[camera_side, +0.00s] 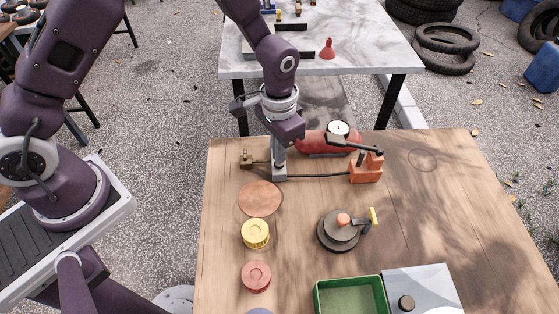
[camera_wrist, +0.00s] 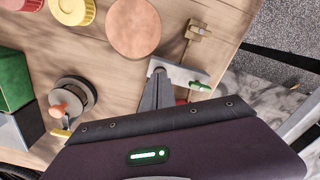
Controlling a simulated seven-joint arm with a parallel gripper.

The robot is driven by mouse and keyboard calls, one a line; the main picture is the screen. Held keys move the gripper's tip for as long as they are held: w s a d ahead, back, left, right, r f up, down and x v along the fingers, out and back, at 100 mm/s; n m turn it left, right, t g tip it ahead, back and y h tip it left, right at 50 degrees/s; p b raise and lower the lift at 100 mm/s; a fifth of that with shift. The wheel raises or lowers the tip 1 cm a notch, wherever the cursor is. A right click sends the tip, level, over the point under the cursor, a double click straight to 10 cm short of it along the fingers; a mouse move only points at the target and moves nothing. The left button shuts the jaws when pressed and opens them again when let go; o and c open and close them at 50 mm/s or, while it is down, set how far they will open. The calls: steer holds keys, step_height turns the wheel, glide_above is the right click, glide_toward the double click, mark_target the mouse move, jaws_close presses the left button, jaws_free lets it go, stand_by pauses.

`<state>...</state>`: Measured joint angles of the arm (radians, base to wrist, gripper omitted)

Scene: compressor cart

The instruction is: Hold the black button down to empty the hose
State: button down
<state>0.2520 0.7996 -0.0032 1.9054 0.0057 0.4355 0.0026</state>
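My gripper (camera_side: 280,160) points straight down over a pale grey block (camera_side: 280,174) on the wooden table. In the wrist view the fingers (camera_wrist: 157,76) look closed together, with nothing seen between them. Their tips are at one end of the grey block (camera_wrist: 185,75); whether they touch is unclear. The black button is not clearly visible; the fingertips cover that end. A black hose (camera_side: 322,176) runs from the block to an orange block (camera_side: 367,167). A green part (camera_wrist: 199,86) shows at the block's other end.
Behind the gripper lies a red tank (camera_side: 314,141) with a round gauge (camera_side: 338,128). A brass fitting (camera_side: 246,159) is at the left. Yellow (camera_side: 255,233) and red (camera_side: 256,276) caps, a dark round device (camera_side: 338,232) and a green tray (camera_side: 319,298) stand nearer. The table's right side is clear.

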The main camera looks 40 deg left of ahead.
steer(key=shift+f, duration=0.4)
steer(key=shift+f, duration=0.1)
steer(key=shift+f, duration=0.35)
stand_by(1.7)
steer(key=shift+r, duration=3.5)
